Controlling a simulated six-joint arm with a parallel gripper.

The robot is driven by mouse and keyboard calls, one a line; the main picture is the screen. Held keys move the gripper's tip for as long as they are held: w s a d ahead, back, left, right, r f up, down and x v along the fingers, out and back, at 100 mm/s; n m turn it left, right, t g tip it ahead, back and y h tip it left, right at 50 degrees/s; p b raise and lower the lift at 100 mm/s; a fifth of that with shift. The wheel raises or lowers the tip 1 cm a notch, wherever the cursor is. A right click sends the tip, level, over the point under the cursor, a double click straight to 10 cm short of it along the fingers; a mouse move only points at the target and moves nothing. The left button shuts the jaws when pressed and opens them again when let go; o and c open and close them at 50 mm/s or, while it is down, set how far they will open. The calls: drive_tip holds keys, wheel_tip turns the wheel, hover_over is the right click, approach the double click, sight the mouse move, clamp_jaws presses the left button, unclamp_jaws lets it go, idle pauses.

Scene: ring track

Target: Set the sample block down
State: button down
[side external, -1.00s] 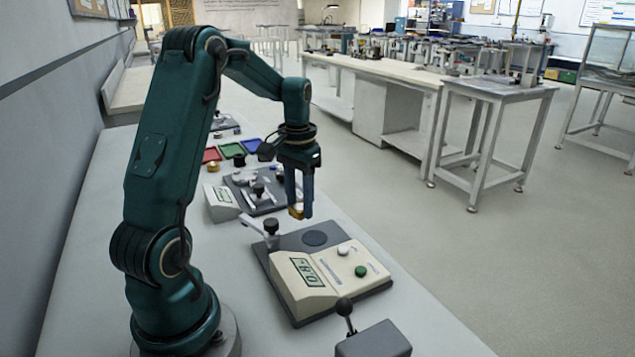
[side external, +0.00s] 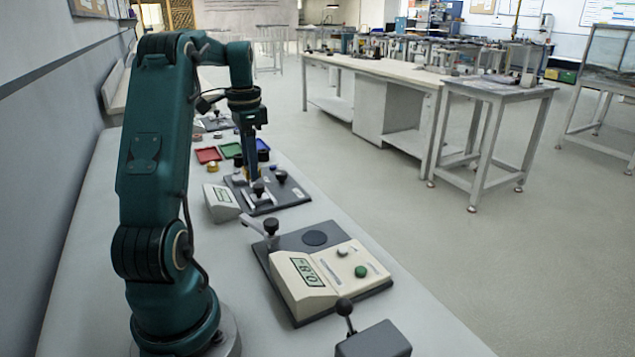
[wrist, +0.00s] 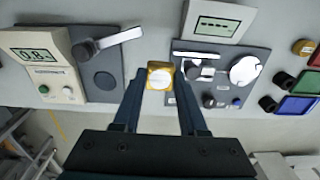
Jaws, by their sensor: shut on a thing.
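The sample block (wrist: 160,75) is a small yellow piece with a white round top. My gripper (wrist: 160,78) is shut on it, one finger on each side, in the wrist view. In the side view my gripper (side external: 251,178) points down over the far dark instrument plate (side external: 292,196), and the block cannot be made out there. In the wrist view the block appears just left of that plate (wrist: 222,90). Whether it touches anything underneath cannot be told.
The near instrument (side external: 306,286) has a lit display, buttons and a clamp arm. A small display box (side external: 220,203) stands by the far plate. Red (side external: 207,155), green (side external: 231,150) and blue trays lie behind. Bare bench shows between the two instruments.

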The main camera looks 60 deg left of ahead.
drive_tip(key=shift+a+f, duration=0.35)
drive_tip(key=shift+a, duration=0.1)
drive_tip(key=shift+f, duration=0.3)
hover_over(304, 218)
wheel_tip(304, 218, down, 7)
drive_tip(key=shift+s+r, duration=0.1)
drive_tip(key=shift+f, duration=2.1)
drive_tip(key=shift+f, duration=0.1)
drive_tip(key=shift+c, duration=2.2)
unclamp_jaws()
